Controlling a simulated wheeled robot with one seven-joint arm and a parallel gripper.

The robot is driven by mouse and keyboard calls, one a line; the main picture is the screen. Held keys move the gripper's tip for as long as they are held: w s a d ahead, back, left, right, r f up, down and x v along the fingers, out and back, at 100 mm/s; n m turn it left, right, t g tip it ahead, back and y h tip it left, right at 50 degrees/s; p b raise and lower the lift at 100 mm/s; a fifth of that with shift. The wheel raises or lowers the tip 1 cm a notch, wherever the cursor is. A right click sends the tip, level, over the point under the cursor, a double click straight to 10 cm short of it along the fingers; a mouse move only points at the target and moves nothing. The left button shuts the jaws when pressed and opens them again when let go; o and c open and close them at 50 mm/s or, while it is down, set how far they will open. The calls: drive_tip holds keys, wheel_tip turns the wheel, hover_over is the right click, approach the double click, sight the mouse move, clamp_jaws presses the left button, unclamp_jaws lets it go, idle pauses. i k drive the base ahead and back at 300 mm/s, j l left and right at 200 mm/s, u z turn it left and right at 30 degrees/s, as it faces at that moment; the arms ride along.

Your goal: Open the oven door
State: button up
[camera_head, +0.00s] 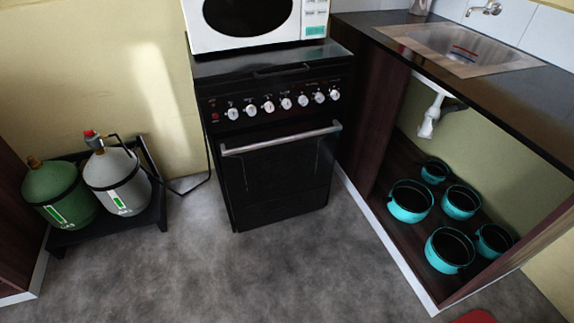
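A black oven (275,130) stands against the wall in the middle of the body camera view. Its front panel carries a row of several white knobs (286,103). Below them is the oven door (283,170), dark and shut, with a silver bar handle (282,140) across its top edge. My gripper is not in view, so its state and its distance from the handle do not show.
A white microwave (255,22) sits on top of the oven. Two gas cylinders (118,180) stand on a low black rack at left. At right, a sink counter (480,75) has teal pots (410,202) beneath it. The grey floor (250,270) before the oven is clear.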

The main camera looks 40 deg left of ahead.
sight(267, 161)
drive_tip(key=i+j+u, duration=0.1)
drive_tip(key=i+j, duration=0.2)
drive_tip(key=i, duration=0.2)
drive_tip(key=i+j+u, duration=0.15)
drive_tip(key=i, duration=0.35)
drive_tip(key=i+j+u, duration=0.1)
drive_tip(key=i+j, duration=0.25)
drive_tip(key=i, duration=0.2)
